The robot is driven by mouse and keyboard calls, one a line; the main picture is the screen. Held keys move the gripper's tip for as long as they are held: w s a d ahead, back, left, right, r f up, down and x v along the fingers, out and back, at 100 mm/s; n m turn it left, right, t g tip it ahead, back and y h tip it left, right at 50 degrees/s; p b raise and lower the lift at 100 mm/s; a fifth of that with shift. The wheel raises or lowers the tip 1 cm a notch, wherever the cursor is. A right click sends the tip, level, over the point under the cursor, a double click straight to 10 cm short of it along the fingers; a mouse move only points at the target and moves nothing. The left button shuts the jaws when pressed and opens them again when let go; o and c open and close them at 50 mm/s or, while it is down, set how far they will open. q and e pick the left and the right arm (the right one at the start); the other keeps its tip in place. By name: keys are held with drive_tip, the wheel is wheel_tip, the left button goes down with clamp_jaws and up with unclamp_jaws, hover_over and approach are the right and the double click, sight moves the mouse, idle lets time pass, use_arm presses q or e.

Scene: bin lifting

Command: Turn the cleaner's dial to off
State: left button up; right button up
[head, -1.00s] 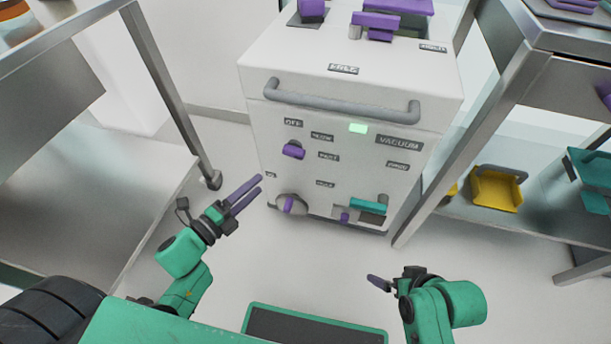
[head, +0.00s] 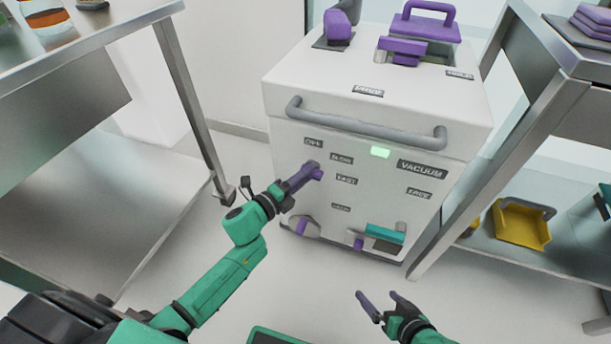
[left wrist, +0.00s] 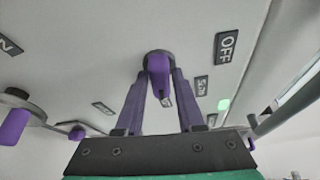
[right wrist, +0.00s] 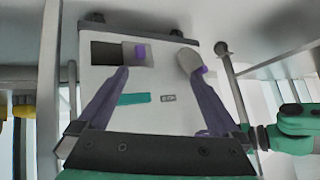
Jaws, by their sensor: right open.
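The white cleaner (head: 285,150) stands on the floor ahead, with OFF, SLOW and FAST labels beside its purple dial (left wrist: 158,70). In the head view my left gripper (head: 308,175) is at the dial and mostly covers it. In the left wrist view its two purple fingers lie close along both sides of the dial's handle. I cannot tell whether they press on it. The OFF label (left wrist: 227,46) shows to the right of the dial there. My right gripper (head: 382,303) is open and empty, low in front of the cleaner and apart from it.
A grey bar handle (head: 365,127) crosses the cleaner's upper front. A teal-handled part (head: 385,233) sticks out low on the front. Metal shelving stands close on both sides, with a yellow bin (head: 522,224) on the right lower shelf.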

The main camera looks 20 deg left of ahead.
use_arm(q)
clamp_jaws()
